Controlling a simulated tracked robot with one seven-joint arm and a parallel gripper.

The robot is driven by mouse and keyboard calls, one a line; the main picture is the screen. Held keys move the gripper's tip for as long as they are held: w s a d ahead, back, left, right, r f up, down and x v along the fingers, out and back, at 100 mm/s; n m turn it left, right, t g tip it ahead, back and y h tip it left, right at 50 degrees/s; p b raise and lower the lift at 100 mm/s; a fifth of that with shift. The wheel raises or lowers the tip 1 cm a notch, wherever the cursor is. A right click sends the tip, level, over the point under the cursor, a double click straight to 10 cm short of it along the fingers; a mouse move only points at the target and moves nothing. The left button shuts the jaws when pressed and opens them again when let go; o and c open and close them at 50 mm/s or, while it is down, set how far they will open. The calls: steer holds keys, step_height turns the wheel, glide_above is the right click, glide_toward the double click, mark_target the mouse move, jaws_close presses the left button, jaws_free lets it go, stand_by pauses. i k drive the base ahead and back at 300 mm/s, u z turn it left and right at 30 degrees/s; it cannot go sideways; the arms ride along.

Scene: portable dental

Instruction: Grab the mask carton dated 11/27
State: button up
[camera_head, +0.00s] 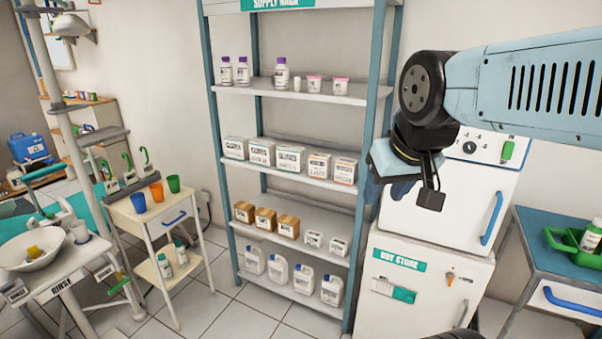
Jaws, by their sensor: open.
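A row of white cartons stands on the middle shelf of the supply rack. The left ones (261,151) have dark and green printing, and the right ones (318,165) have orange-tinted printing. Dates are too small to read, so I cannot tell which is the mask carton dated 11/27. My gripper (402,186) hangs to the right of the rack, in front of the white cabinet, apart from the cartons. It is open, nothing shows in it, and its fingertips are partly hidden behind my wrist parts.
The supply rack (221,113) has blue posts. Bottles and tubs (281,74) stand above the cartons; brown boxes (265,218) and white jugs (304,279) stand below. A white cabinet (432,240) is right of the rack, a small cart (158,225) left. Tiled floor (238,312) is clear in front.

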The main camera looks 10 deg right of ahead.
mark_target(319, 164)
steer(key=z, duration=0.2)
steer(key=i, duration=0.9)
steer(key=u, duration=0.1)
